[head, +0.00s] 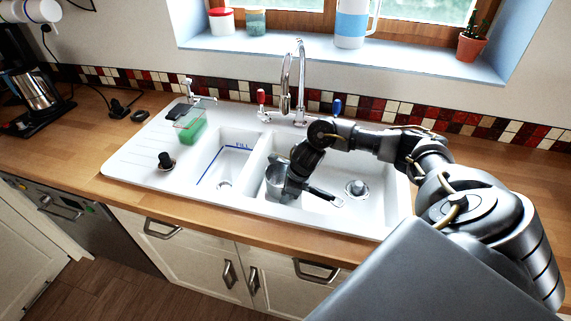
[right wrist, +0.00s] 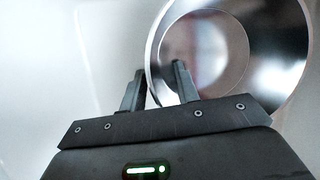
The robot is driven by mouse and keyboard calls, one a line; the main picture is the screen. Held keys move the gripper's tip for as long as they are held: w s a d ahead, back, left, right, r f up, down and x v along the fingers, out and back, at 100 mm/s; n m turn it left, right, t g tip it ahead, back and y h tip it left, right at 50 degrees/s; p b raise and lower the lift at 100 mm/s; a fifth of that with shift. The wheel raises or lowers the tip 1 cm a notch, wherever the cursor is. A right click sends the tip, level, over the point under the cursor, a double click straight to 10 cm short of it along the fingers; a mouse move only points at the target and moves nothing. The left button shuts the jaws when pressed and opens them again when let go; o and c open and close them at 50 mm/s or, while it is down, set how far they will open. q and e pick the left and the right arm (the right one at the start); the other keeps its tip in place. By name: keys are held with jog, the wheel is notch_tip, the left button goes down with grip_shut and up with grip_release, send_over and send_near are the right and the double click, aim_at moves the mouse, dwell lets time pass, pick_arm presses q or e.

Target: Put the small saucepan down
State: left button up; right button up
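The small saucepan (head: 275,184) is a shiny metal pan. It stands in the large right basin of the white sink (head: 330,222), and its dark handle (head: 322,193) points right. My right gripper (head: 293,188) is down in that basin at the pan's right side. In the right wrist view the pan (right wrist: 285,75) shows its round opening. My right gripper's two fingers (right wrist: 160,82) stand apart there, with the pan's near rim passing between them. I cannot see either finger pressed on the wall. My left gripper is not in view.
A chrome tap (head: 287,85) rises behind the basins. A drain fitting (head: 356,188) is in the right basin. A smaller basin (head: 225,160), a green sponge holder (head: 192,130) and a black stopper (head: 166,161) are on the left. The wooden counter (head: 60,135) has clear room at left.

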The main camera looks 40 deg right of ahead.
jog(key=shift+r, duration=0.25)
jog(key=b+v, duration=0.1)
jog(key=v, duration=1)
jog(key=shift+s+r, duration=0.2)
jog(key=shift+r, duration=0.1)
jog(key=shift+d, duration=0.1)
